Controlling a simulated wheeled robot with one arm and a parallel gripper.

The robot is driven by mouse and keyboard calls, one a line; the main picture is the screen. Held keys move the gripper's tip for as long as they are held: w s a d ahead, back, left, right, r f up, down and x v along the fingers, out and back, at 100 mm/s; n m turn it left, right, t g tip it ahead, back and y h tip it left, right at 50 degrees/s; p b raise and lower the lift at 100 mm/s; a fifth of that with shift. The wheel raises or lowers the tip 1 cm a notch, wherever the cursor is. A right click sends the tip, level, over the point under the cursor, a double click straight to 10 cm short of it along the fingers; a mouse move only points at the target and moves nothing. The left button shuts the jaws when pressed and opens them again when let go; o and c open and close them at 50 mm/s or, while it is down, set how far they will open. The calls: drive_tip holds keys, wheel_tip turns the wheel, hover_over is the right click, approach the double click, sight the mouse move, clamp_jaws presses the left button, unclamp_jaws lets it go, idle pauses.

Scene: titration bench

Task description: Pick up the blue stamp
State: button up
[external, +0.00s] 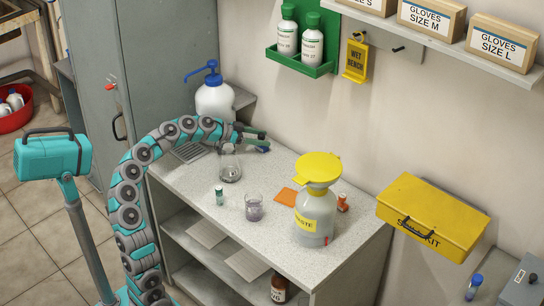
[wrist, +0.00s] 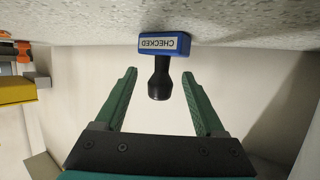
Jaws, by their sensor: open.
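The blue stamp (wrist: 165,47) has a "CHECKED" label and a black handle. It touches the speckled bench surface, which appears at the top of the wrist view. Its handle points toward my gripper (wrist: 159,74). The green fingers are open, one on each side of the handle, with visible gaps on both sides. In the external view, my gripper (external: 257,138) is at the back of the bench near the wall. The blue stamp (external: 263,149) shows there as a small dark blue patch beside the fingers, partly hidden by them.
On the bench (external: 185,186) stand a flask (external: 230,168), a green-capped vial (external: 219,196), a beaker (external: 254,208) and a yellow-topped waste container (external: 315,218). An orange mat (external: 287,196) lies near the middle. A blue-pump bottle (external: 214,100) stands behind my arm.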

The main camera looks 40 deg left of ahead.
drive_tip(key=shift+w, duration=0.15)
drive_tip(key=shift+c, duration=0.2)
clamp_jaws()
idle(0.3)
